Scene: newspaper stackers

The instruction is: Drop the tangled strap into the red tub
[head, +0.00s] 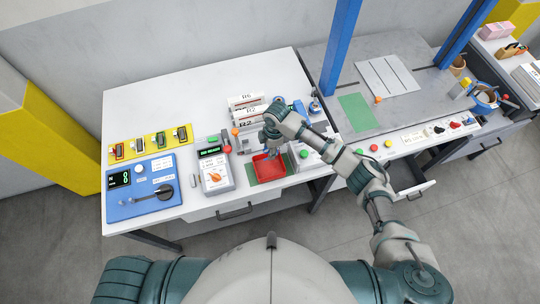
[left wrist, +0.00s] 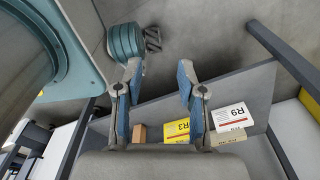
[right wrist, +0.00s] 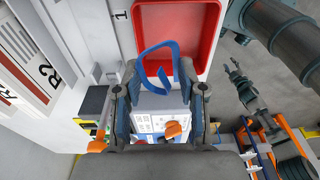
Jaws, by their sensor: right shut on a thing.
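The tangled strap (right wrist: 172,62) is a blue loop. In the right wrist view it rises from between the fingers of my right gripper (right wrist: 160,95), which is shut on it. The red tub (head: 268,168) sits near the front edge of the white table, on a green patch. My right gripper (head: 270,148) is at the tub's back side, above it. In the right wrist view the loop overlaps the red tub (right wrist: 205,40). The strap is not clear in the head view. My left gripper (left wrist: 158,82) is open and empty, outside the head view.
A grey device with an orange knob (head: 215,175) stands left of the tub. A blue panel (head: 142,190) lies further left. White rolls (head: 245,105) lie behind. Yellow and white boxes (left wrist: 178,130) lie on a lower shelf. The table's back left is bare.

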